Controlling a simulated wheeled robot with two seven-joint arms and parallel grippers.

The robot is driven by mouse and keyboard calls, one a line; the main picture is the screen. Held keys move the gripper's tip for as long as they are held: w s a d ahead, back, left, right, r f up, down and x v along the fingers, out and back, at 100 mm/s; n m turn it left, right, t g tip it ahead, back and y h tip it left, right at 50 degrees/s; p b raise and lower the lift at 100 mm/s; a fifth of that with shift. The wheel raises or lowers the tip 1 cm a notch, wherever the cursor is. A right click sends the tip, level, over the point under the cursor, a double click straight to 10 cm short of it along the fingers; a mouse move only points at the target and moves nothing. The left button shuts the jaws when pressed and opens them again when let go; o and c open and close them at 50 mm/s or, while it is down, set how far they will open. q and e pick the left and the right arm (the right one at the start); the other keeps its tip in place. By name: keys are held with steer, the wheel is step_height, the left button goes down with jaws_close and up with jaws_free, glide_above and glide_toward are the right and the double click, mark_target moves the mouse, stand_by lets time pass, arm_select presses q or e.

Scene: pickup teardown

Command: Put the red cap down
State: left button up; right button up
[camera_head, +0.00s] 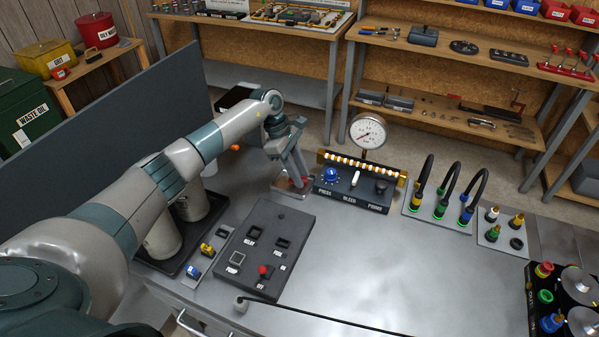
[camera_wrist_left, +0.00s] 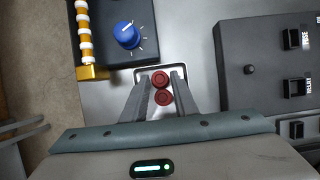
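My left gripper (camera_head: 297,180) points down over a small metal tray (camera_head: 278,187) beside the gauge box. In the left wrist view the gripper (camera_wrist_left: 161,82) has one finger on each side of two small round red caps. One red cap (camera_wrist_left: 160,79) is level with the fingertips, and the other red cap (camera_wrist_left: 163,98) lies right next to it. The tray's rim (camera_wrist_left: 141,71) shows around them. I cannot tell whether the fingers press on a cap or stand just clear. In the head view the fingers partly hide the caps. My right gripper is not in view.
The gauge box (camera_head: 350,193) with a blue knob (camera_head: 331,176) stands close right of the tray. A dark switch panel (camera_head: 264,240) lies nearer. Hoses (camera_head: 447,190) and fittings (camera_head: 498,232) stand at the right. The table's middle right is bare.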

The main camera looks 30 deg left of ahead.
arm_select(q)
steer(key=shift+o, duration=0.5)
steer(key=shift+r, duration=0.1)
steer(key=shift+a+r+b, duration=0.25)
steer(key=shift+r+b, duration=0.25)
steer(key=b+v, duration=0.5)
steer(key=v, duration=0.5)
steer(key=shift+r, duration=0.4)
steer(key=shift+a, duration=0.1)
